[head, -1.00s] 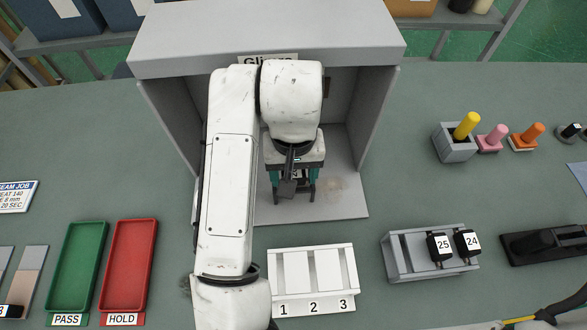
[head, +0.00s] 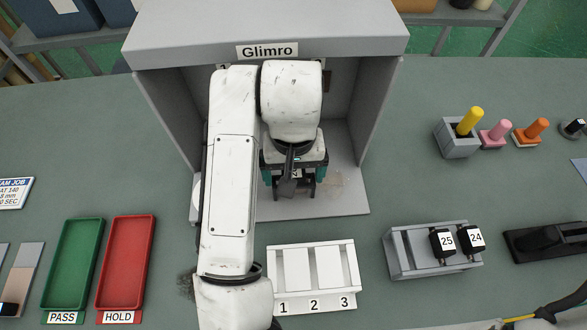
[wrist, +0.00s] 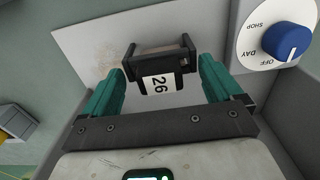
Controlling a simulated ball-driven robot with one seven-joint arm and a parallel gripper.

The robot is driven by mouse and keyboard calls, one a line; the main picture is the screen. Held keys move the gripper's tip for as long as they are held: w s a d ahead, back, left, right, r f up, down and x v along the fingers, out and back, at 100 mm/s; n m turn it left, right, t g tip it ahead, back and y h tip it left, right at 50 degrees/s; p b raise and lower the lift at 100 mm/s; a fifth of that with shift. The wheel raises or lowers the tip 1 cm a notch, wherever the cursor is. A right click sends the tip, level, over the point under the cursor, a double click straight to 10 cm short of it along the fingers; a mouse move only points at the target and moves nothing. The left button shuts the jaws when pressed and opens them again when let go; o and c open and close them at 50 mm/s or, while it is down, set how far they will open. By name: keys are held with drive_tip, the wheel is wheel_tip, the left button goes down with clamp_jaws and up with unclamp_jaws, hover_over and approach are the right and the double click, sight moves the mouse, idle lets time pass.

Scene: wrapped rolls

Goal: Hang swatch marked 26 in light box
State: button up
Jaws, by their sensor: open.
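The swatch marked 26 (wrist: 158,84) is in the wrist view, a pale label with a black clip-like frame. It sits between the teal fingers of my gripper (wrist: 162,66). In the head view my gripper (head: 294,184) is inside the grey light box (head: 170,100) labelled Glimro, low over its floor. The fingers are spread and open, one on each side of the swatch. My arm and gripper hide most of the swatch in the head view. What holds the swatch up, if anything, cannot be made out.
A blue dial (wrist: 287,42) marked SHOP, DAY and OFF is at the right of the wrist view. A numbered white rack (head: 312,275) stands in front of the box. A grey rack (head: 405,262) at right holds swatches 25 and 24. Green (head: 72,262) and red (head: 125,262) trays lie left.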

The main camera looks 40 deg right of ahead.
drive_tip(key=shift+r, duration=0.1)
wheel_tip(320, 180, up, 11)
drive_tip(key=p, duration=0.1)
drive_tip(key=shift+p, duration=0.35)
drive_tip(key=shift+f, duration=0.2)
